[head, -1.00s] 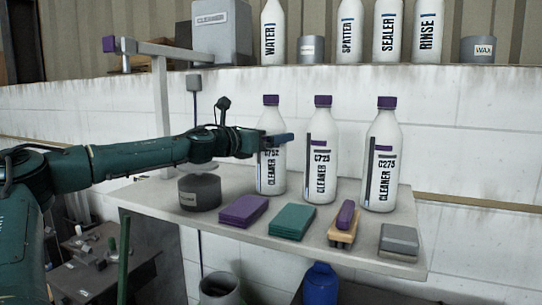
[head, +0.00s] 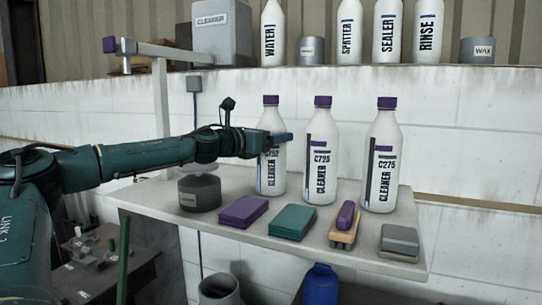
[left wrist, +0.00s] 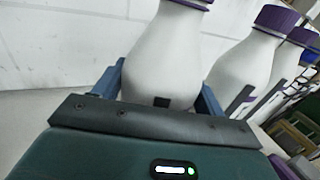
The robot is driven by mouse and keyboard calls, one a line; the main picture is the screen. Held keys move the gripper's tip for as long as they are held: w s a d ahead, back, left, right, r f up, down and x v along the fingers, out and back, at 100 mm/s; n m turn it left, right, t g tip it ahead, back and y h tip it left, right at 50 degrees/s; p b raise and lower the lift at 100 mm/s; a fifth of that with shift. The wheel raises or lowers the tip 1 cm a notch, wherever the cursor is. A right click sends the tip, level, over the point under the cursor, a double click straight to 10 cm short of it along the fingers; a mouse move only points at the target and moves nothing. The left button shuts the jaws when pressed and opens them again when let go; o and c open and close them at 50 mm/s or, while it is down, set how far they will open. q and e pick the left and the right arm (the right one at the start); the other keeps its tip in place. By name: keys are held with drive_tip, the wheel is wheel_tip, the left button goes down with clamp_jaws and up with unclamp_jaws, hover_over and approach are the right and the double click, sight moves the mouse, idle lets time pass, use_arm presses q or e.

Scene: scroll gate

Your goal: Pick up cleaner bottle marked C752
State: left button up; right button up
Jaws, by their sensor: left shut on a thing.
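Three white cleaner bottles with purple caps stand in a row on the shelf. The left one, the cleaner bottle C752 (head: 271,170), shows its label partly behind my gripper. My left gripper (head: 280,138) reaches in from the left at the upper body of this bottle. In the left wrist view, my left gripper's blue fingers sit on both sides of the white bottle (left wrist: 168,62), shut on it. The bottle is upright, and its base appears to be at the shelf surface. My right gripper is not in view.
The bottles C725 (head: 320,165) and C275 (head: 382,165) stand close to the right. A dark round tin (head: 199,193), a purple pad (head: 243,211), a green pad (head: 293,221), a brush (head: 344,228) and a grey block (head: 399,240) lie on the shelf (head: 270,236).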

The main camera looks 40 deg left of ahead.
use_arm(q)
drive_tip(key=shift+c, duration=1.8)
drive_tip(key=shift+r, duration=0.15)
